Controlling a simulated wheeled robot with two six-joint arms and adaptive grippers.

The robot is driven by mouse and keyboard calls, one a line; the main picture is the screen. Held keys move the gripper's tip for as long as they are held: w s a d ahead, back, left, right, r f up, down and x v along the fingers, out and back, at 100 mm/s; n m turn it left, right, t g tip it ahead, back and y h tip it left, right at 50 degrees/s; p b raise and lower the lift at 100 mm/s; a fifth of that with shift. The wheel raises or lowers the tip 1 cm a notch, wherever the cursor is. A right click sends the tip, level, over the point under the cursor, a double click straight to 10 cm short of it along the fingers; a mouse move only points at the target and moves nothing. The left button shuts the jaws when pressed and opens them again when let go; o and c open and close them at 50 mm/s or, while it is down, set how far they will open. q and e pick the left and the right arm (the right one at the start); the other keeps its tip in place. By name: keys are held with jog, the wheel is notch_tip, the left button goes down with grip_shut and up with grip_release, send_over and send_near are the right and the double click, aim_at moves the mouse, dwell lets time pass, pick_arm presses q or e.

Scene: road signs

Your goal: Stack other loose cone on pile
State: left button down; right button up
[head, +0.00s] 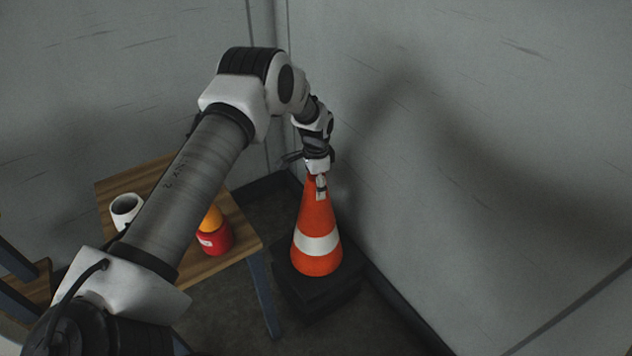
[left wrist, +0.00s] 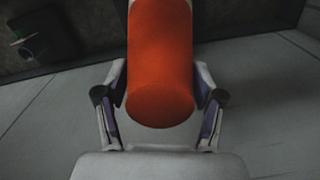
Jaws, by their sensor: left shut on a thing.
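An orange cone (head: 318,232) with a white band stands upright over a dark square base in the corner by the wall. My left gripper (head: 319,182) is at the top of the cone, with its fingers closed around the tip. In the left wrist view the cone's orange upper part (left wrist: 160,62) lies between the two fingers (left wrist: 160,108). I cannot tell whether the cone is one alone or has others beneath it. No other cone shows apart from it. My right gripper is in neither view.
A wooden table (head: 228,258) stands left of the cone. It bears a white mug (head: 125,208) and a red and yellow bottle (head: 214,238), partly behind my left arm. Grey walls (head: 450,150) close in behind and right of the cone. Some floor shows between table and cone.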

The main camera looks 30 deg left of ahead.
aim_at(315, 201)
pick_arm(q)
jog(key=shift+w+f+b, duration=0.1)
jog(key=shift+f+b, duration=2.05)
jog(key=shift+f, duration=1.2)
jog(key=shift+s, duration=0.2)
jog(key=shift+f, duration=0.1)
jog(key=shift+c, duration=0.3)
grip_release()
jog(key=shift+s, duration=0.1)
notch_tip(315, 201, up, 12)
jog(key=shift+r, duration=0.1)
